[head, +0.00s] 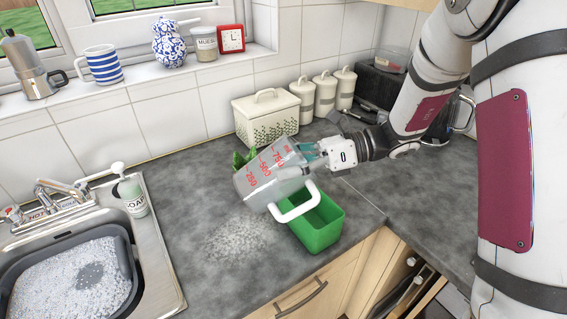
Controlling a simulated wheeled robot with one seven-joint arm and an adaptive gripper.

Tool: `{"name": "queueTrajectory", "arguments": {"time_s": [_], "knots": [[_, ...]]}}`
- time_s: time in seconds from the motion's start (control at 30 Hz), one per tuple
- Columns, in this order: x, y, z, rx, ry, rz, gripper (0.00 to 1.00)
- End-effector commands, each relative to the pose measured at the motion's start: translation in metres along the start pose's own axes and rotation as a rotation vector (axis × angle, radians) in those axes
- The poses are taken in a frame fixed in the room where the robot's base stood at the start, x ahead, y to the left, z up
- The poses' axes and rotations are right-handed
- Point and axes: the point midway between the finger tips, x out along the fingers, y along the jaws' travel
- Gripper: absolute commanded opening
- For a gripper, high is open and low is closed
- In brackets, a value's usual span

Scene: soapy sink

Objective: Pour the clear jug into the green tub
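The clear jug (262,182) has red volume marks and a white handle. It is tilted, its base to the lower left and its mouth end toward my gripper. My gripper (312,152) is at the jug's upper right end, its teal fingers seemingly closed on the jug there; the exact contact is partly hidden. The green tub (326,228) stands open on the grey counter, below and to the right of the jug. The jug and its handle cover the tub's left part. I cannot tell whether liquid is in the jug or the tub.
A pale foamy patch (238,240) lies on the counter (185,190) left of the tub. A steel sink with a suds-filled basin (122,262) and a soap bottle (132,196) are at left. A cream bread bin (266,122) and canisters (325,98) stand behind. A green thing (241,158) is partly hidden.

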Motion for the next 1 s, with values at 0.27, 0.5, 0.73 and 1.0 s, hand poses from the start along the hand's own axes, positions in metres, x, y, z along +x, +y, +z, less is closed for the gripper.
{"name": "queueTrajectory", "arguments": {"time_s": [0.27,0.5,0.73,1.0], "knots": [[-0.002,-0.005,-0.006,0.018,-0.079,0.039,0.46],[-0.004,-0.008,-0.011,0.034,-0.157,0.079,0.46],[-0.007,-0.010,-0.015,0.052,-0.237,0.120,0.46],[-0.013,-0.013,-0.017,0.077,-0.361,0.181,0.46]]}}
